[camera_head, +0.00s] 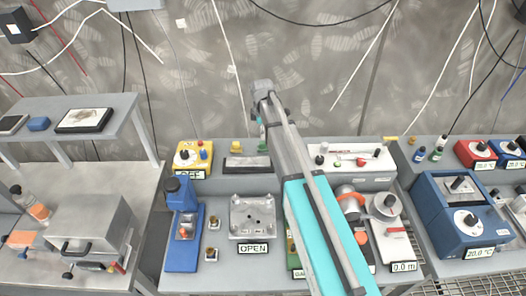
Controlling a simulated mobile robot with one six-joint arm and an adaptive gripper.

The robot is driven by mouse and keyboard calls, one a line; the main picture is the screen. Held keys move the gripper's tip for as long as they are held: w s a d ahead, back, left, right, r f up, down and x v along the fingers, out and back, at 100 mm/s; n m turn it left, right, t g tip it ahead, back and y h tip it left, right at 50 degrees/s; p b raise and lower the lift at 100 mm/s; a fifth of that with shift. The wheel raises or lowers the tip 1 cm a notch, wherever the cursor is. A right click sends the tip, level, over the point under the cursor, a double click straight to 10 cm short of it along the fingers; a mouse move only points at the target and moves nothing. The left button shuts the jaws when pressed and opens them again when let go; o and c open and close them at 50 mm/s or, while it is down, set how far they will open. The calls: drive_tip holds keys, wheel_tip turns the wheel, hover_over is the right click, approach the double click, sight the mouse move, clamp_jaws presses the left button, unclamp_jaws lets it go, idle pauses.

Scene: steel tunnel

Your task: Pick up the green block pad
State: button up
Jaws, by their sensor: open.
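My gripper (262,90) is at the far end of my raised arm, in front of the wall and above the back shelf of the middle bench. Its fingers are too small to make out clearly; it appears open with nothing held. A small green object (262,132) shows just below it, beside my arm at the back shelf; I cannot tell if it is the green block pad. Another green surface (291,262) shows at the left edge of my arm, near the bench front, mostly hidden by the arm.
The middle bench holds a blue press (182,225), a grey plate fixture (252,215) with an OPEN sign, a yellow box (187,156) and an orange-and-grey device (350,203). A blue instrument (456,210) stands right. A metal box (80,232) stands left. Cables hang along the wall.

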sight(263, 142)
drive_tip(key=shift+f+b, duration=0.5)
drive_tip(key=shift+f, duration=0.25)
drive_tip(key=shift+d+f+b, duration=0.15)
drive_tip(key=shift+f+b, duration=2.45)
drive_tip(key=shift+c, duration=0.2)
clamp_jaws()
drive_tip(key=shift+r, duration=0.2)
